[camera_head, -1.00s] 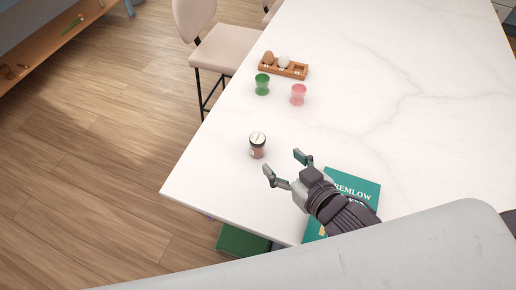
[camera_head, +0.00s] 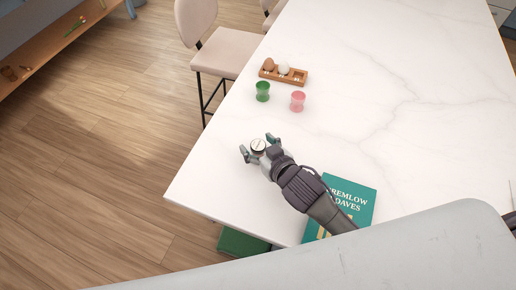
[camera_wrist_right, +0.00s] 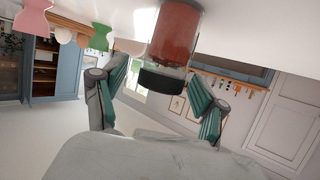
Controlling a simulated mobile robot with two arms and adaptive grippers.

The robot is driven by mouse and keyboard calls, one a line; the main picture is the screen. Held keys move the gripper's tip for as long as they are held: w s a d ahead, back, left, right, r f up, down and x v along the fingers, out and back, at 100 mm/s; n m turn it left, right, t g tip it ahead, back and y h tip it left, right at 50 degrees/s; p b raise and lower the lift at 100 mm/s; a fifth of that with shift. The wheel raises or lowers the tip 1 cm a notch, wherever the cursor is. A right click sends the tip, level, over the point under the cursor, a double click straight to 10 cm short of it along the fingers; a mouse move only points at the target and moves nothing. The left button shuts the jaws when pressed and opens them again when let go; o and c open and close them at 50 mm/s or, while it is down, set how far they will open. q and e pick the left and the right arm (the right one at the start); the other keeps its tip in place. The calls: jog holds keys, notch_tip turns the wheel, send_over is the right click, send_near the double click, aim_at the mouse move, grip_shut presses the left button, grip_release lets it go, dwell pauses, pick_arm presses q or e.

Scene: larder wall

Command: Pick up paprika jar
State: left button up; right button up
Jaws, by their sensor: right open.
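The paprika jar (camera_head: 258,145) stands upright on the white marble table (camera_head: 350,110), near its left edge. Its lid shows in the head view, and its body is mostly hidden by my right gripper (camera_head: 259,143). The gripper is open, with one finger on either side of the jar. In the right wrist view, which is upside down, the jar (camera_wrist_right: 176,35) shows red-brown contents and a dark lid between the spread green-padded fingers of my right gripper (camera_wrist_right: 163,92). I cannot tell whether either finger touches it. My left gripper is not in view.
A green cup (camera_head: 262,92) and a pink cup (camera_head: 298,101) stand farther back, before a wooden egg holder (camera_head: 296,78). A teal book (camera_head: 357,195) lies under my right arm. A beige chair (camera_head: 222,50) stands beyond the table's left edge.

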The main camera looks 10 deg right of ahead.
jog(key=c, duration=1.2)
jog(key=shift+c, duration=0.5)
jog(key=shift+r, duration=0.1)
